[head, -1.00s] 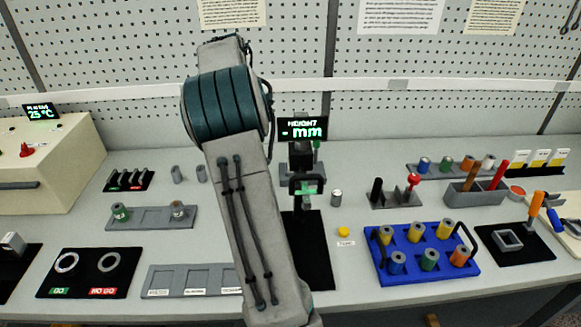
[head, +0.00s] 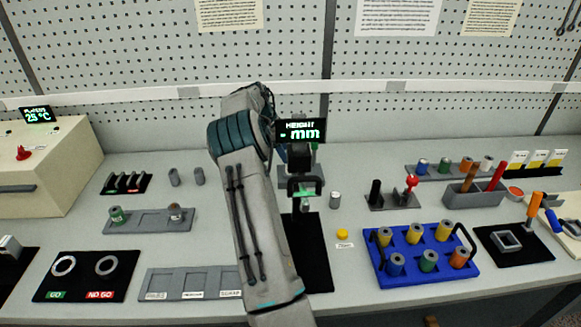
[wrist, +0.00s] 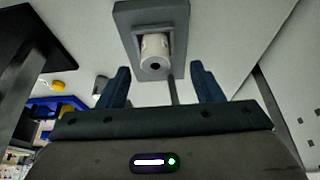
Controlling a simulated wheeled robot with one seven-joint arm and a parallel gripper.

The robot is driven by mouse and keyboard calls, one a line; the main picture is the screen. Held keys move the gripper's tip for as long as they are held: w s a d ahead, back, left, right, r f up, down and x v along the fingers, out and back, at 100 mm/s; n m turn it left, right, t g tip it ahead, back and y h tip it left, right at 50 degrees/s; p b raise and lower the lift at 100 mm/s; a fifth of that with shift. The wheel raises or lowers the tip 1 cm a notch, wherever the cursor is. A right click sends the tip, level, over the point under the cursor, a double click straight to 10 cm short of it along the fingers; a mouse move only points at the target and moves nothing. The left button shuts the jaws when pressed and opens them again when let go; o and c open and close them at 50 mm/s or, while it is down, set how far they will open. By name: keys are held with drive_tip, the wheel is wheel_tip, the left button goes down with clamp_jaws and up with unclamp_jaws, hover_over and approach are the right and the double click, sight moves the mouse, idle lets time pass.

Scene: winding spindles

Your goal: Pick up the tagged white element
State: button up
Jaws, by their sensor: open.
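In the wrist view a white cylindrical element (wrist: 155,50) with a dark hole in its end sits at a grey holder (wrist: 124,18). I cannot make out a tag on it. My gripper (wrist: 162,80) is open, its two dark blue fingers apart below the element in the picture, with nothing between their tips. In the head view my arm stands in front of the bench and my gripper cannot be seen. Another white-topped piece (head: 486,163) stands in the back rack at the right.
The height gauge (head: 303,185) with its black base stands just right of my arm. A yellow button (head: 342,234) and a blue tray (head: 375,272) of coloured spindles lie further right. A grey slotted tray (head: 147,222) is on the left.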

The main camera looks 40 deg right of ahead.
drive_tip(key=x, duration=0.1)
drive_tip(key=p+x, duration=0.1)
drive_tip(key=x, duration=0.1)
drive_tip(key=p+x, duration=0.1)
drive_tip(key=x, duration=0.1)
drive_tip(key=shift+s+f, duration=0.2)
drive_tip(key=shift+s, duration=0.25)
drive_tip(key=shift+d+f, duration=0.15)
drive_tip(key=shift+f, duration=0.2)
drive_tip(key=shift+c, duration=0.3)
drive_tip(key=c, duration=1.1)
drive_tip(key=shift+r, duration=0.1)
